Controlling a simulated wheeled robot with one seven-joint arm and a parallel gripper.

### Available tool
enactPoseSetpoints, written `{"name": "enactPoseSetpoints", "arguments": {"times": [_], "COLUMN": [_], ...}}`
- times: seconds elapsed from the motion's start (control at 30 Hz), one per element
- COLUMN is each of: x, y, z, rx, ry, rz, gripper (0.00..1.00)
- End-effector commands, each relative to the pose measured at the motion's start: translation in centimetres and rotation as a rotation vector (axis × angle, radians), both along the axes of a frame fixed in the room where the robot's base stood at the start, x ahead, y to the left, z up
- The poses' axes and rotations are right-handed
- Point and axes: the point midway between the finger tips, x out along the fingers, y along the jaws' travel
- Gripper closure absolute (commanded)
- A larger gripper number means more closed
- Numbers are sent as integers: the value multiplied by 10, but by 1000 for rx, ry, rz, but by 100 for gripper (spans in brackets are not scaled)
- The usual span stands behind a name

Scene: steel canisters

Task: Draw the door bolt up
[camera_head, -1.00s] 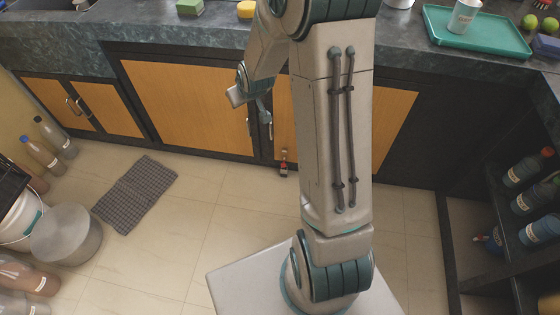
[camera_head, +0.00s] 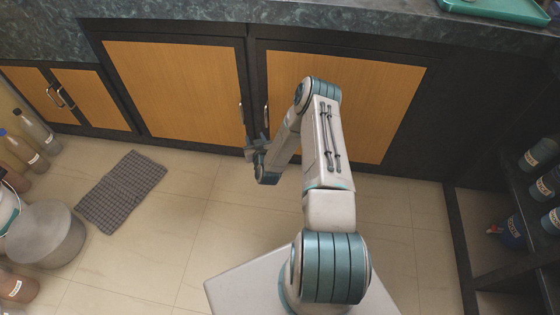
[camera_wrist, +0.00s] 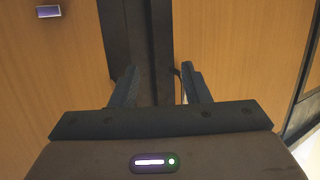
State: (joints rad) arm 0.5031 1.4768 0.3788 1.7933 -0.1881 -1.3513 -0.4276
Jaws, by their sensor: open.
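My gripper (camera_head: 252,149) is low in front of the cabinet, at the dark upright frame between two wooden doors. In the wrist view my gripper (camera_wrist: 159,73) is open, its two fingers apart on either side of that dark frame (camera_wrist: 151,40), with nothing clearly held between them. The left door (camera_head: 180,90) and right door (camera_head: 350,100) look closed. I cannot make out the bolt clearly. A thin dark curved piece (camera_wrist: 177,73) shows beside the right finger; I cannot tell whether it belongs to the bolt.
Slim handles stand on the left door (camera_head: 241,112) and right door (camera_head: 266,115). A countertop (camera_head: 300,18) overhangs the doors. A checked mat (camera_head: 122,190) lies on the floor at left, near a round grey container (camera_head: 45,236). Dark shelves with bottles (camera_head: 545,150) stand at right.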

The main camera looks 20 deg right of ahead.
Motion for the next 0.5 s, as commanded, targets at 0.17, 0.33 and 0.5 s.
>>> {"name": "enactPoseSetpoints", "arguments": {"times": [0.17,0.33,0.5], "x": [-40,-83,-114], "y": [-13,-21,-23], "z": [-76,-122,-146], "rx": [-3,-30,-57], "ry": [-99,-177,-221], "rz": [-156,-300,-399], "gripper": [58,58,58]}}
